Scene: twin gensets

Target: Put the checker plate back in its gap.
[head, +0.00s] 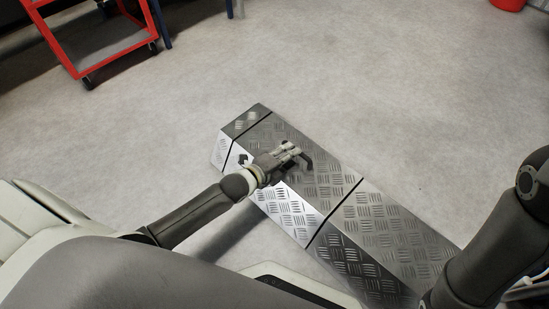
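The checker plate (325,179) is the middle section of a long, low, angled metal cover with raised tread marks. It lies in line between two neighbouring sections, with a dark seam at each end. My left gripper (303,157) is over its top face, towards the far edge. It hides part of the plate, and I cannot tell whether its fingers touch the plate or are shut. My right arm comes in at the right edge, but its gripper is out of view.
A short cover section (241,123) adjoins at the upper left and a longer one (385,226) at the lower right. A red cart (104,67) stands at the upper left. A red container (508,4) is at the top right. The grey floor (400,90) beyond the cover is clear.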

